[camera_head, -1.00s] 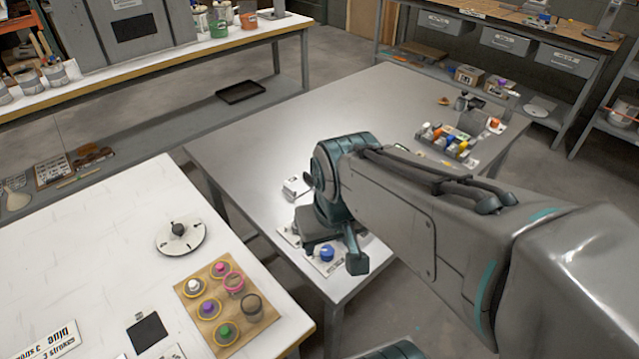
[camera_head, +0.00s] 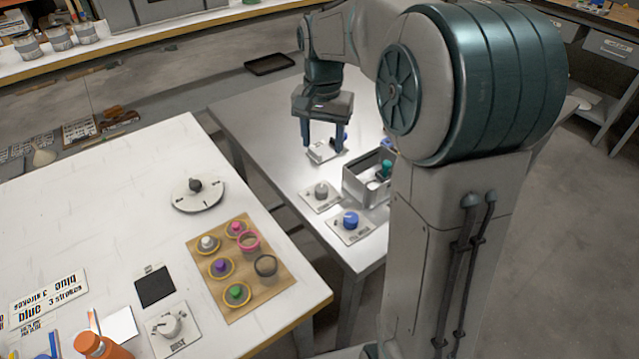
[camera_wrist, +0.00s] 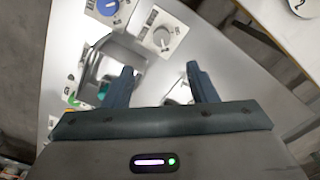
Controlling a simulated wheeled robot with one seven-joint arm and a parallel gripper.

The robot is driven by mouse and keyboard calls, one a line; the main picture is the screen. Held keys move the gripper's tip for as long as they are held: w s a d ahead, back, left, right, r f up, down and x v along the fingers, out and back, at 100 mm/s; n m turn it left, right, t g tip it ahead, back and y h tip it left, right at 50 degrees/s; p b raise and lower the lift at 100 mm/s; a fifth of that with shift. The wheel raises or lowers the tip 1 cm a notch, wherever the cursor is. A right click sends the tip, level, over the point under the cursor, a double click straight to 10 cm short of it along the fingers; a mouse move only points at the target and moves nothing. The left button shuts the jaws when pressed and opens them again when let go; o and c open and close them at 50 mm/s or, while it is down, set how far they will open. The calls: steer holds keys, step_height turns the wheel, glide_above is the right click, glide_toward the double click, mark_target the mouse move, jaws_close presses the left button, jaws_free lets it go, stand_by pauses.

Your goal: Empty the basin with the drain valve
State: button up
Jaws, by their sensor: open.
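My gripper (camera_head: 323,146) is open and empty, pointing down over the grey metal table, above a small white block-like fixture (camera_head: 318,154). The grey open-topped basin (camera_head: 366,193) stands right of it, partly hidden by my arm. A teal object shows inside the basin; its water level is not clear. A white plate with a grey knob (camera_head: 321,190) lies in front of the basin, and a plate with a blue knob (camera_head: 350,219) nearer the table edge. In the wrist view, the basin (camera_wrist: 130,46), grey knob (camera_wrist: 162,38) and blue knob (camera_wrist: 107,6) lie beyond the fingers. I cannot read which is the drain valve.
The white table (camera_head: 110,200) at left holds a wooden board (camera_head: 244,298) with several colour pots, a round dial (camera_head: 198,195), a black pad (camera_head: 155,286) and a knob plate (camera_head: 172,330). My arm hides the metal table's right part.

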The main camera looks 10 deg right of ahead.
mark_target(321, 188)
steer(key=f, duration=0.4)
steer(key=f+b, duration=0.1)
steer(key=f, duration=0.9)
steer(key=shift+w, duration=0.25)
steer(key=c, duration=1)
